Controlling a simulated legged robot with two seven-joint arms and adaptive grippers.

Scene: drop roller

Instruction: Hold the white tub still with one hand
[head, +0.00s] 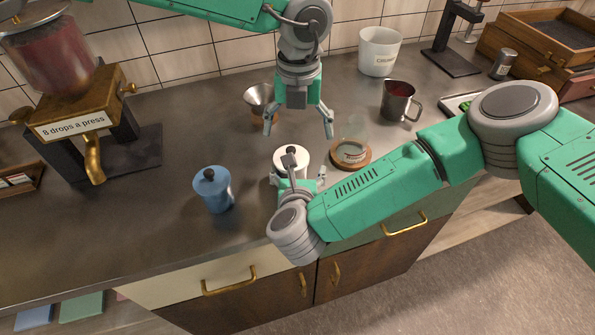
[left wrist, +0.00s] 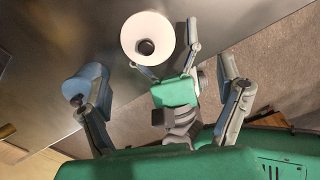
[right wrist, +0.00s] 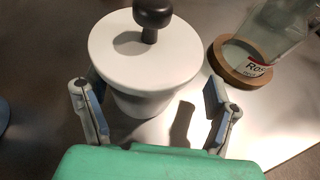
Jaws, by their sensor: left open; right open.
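The white tub (head: 291,157) stands upright on the grey counter, with a white lid and a dark knob. It fills the upper left of the right wrist view (right wrist: 145,60) and shows from above in the left wrist view (left wrist: 135,30). My right gripper (head: 299,177) is open, low at the tub's near side. In the right wrist view its left finger is close to the tub's side; I cannot tell if it touches. The right finger stands apart from it. My left gripper (head: 298,127) is open and empty, above and behind the tub.
A brass press (head: 82,105) stands at the left. The counter's front edge is close.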

